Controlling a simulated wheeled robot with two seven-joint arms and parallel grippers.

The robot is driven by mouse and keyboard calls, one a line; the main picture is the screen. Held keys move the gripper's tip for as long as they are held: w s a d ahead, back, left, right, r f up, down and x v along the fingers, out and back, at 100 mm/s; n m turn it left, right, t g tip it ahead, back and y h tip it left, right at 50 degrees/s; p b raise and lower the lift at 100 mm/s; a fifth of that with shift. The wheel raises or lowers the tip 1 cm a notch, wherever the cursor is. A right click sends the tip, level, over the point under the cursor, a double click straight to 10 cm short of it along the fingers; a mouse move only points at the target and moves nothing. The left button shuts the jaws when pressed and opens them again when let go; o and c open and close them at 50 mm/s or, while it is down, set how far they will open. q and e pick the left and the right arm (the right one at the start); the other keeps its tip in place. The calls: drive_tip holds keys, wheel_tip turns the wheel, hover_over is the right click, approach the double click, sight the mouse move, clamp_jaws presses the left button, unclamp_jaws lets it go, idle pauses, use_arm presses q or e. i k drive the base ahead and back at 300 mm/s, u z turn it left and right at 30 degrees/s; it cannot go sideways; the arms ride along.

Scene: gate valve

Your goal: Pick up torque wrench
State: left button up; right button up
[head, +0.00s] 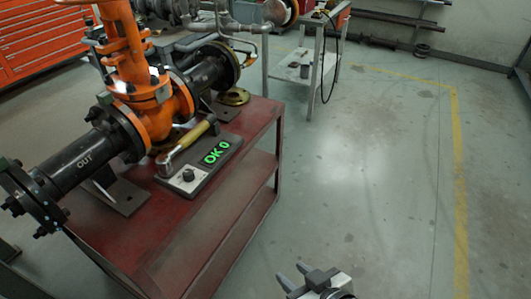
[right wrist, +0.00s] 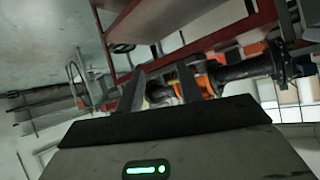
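The torque wrench (head: 191,137), with a yellow handle and a metal head, lies on the red table between the orange gate valve (head: 148,99) and a grey device (head: 200,167) with a green "OK 0" display. Whether it rests on the device or on the tabletop is hard to tell. My right gripper (head: 294,272) is at the bottom of the head view, away from the table, open and empty. Its two spread fingers show in the right wrist view (right wrist: 158,92). The wrench cannot be made out clearly there. My left gripper is not in view.
The red table (head: 245,125) has a lower shelf and a sharp right edge. Black pipe (head: 82,162) with flanges runs from the valve. A grey cart (head: 303,62) stands behind. The floor (head: 360,170) right of the table is clear.

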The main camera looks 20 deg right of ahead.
sight(164, 162)
drive_tip(key=k, duration=0.45)
drive_tip(key=z, duration=1.6)
drive_tip(key=i, duration=1.55)
drive_tip(key=u, duration=1.3)
drive_tip(key=i, duration=0.75)
drive_tip(key=u, duration=0.8)
